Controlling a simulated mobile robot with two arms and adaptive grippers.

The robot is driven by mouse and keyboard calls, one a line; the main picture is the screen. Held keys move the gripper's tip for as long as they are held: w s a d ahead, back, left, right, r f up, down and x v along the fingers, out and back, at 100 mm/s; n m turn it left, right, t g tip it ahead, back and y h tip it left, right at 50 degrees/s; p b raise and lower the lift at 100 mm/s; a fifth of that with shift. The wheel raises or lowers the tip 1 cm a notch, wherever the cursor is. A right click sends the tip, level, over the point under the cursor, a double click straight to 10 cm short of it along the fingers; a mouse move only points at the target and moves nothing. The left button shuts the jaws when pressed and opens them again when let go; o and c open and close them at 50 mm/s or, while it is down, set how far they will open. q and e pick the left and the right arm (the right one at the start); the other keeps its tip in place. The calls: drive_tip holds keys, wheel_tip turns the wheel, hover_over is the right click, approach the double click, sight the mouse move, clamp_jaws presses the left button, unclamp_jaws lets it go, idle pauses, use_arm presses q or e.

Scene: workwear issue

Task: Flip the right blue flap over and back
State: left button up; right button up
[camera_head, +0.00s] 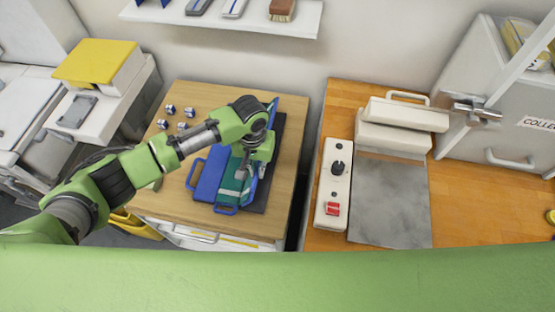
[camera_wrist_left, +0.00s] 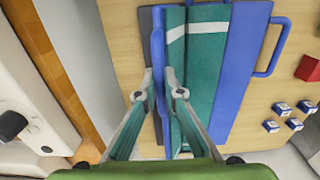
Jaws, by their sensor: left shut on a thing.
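The folding board lies on the wooden table, with a green garment (camera_head: 233,182) with a pale stripe on its middle; the garment also shows in the wrist view (camera_wrist_left: 205,70). The left blue flap (camera_head: 208,178) lies flat and has a loop handle (camera_wrist_left: 276,48). The right blue flap (camera_head: 273,107) stands up on edge, seen as a narrow strip in the wrist view (camera_wrist_left: 158,45). My left gripper (camera_wrist_left: 158,80) is shut on the right blue flap. In the head view the left gripper (camera_head: 250,160) partly hides the flap and garment. My right gripper is not in view.
Several small blue-and-white pieces (camera_head: 183,112) sit at the table's back left. A red block (camera_wrist_left: 308,68) lies beyond the left flap. A dark mat (camera_head: 275,150) shows beside the board. Right of a gap, another counter bears a control box (camera_head: 333,185) and a grey plate (camera_head: 390,200).

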use_arm(q)
drive_tip(key=shift+w+a+r, duration=0.1)
drive_tip(key=shift+a+r, duration=0.15)
drive_tip(key=shift+a, duration=0.3)
drive_tip(key=shift+w+a+r, duration=0.1)
drive_tip(key=shift+a+r, duration=0.1)
drive_tip(key=shift+a, duration=0.3)
drive_tip(key=shift+w+a+f, duration=0.1)
drive_tip(key=shift+w+a, duration=0.05)
drive_tip(key=shift+a, duration=1.1)
drive_tip(key=shift+w+a+f, duration=0.1)
drive_tip(key=shift+a, duration=1.1)
drive_tip(key=shift+w+a+f, duration=0.1)
drive_tip(key=shift+a+f, duration=0.15)
drive_tip(key=shift+a, duration=0.4)
drive_tip(key=shift+a+f, duration=0.25)
drive_tip(key=shift+a, duration=0.35)
clamp_jaws()
drive_tip(key=shift+w+a, duration=0.1)
drive_tip(key=shift+w, duration=0.1)
drive_tip(key=shift+w+r, duration=0.15)
drive_tip(key=shift+w, duration=0.05)
